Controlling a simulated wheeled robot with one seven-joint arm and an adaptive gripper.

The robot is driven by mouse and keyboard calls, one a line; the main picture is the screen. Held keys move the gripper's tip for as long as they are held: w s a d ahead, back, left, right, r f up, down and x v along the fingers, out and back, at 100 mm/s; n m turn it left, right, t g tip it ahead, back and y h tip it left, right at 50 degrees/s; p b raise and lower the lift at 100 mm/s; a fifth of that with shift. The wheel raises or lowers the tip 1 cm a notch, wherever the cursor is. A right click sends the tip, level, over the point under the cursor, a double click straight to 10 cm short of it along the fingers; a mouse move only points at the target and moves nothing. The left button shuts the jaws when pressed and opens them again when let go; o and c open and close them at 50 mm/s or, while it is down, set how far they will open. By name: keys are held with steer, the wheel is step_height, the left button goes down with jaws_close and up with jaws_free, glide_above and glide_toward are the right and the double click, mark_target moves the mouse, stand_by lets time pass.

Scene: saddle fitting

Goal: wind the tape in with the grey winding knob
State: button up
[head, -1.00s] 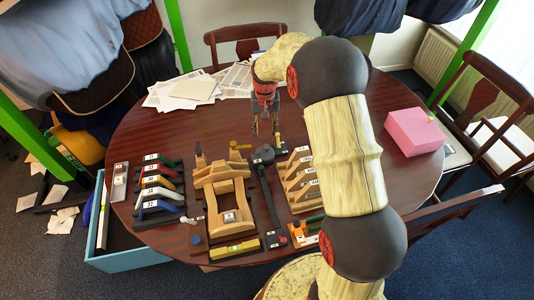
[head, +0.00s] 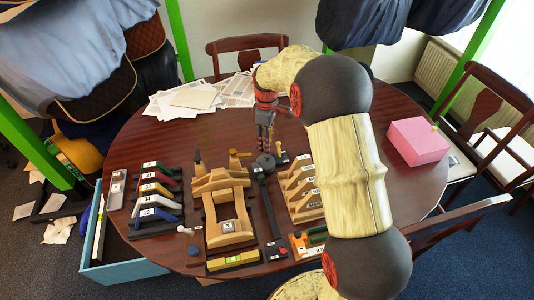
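A dark grey round housing (head: 264,163) stands on the table right of the wooden saddle stand, at the far end of a long black strip (head: 272,214). My gripper (head: 266,149) points down right over this housing, its fingertips at or just above the top. The two fingers look close together, with a narrow gap between them. The grey winding knob is not clearly visible; the fingers cover the place above the housing. I cannot tell whether they touch or grip it. No pulled-out tape can be made out at this size.
The wooden saddle stand (head: 226,195) is left of the strip. A wooden rack (head: 303,192) is close on the right. Coloured saddle pieces (head: 157,187), papers (head: 194,98) and a pink box (head: 417,141) lie farther off.

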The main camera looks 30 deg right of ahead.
mark_target(267, 158)
step_height(267, 158, down, 6)
steer(key=shift+f+b, duration=0.2)
steer(key=shift+b, duration=0.85)
steer(key=c, duration=0.3)
jaws_close()
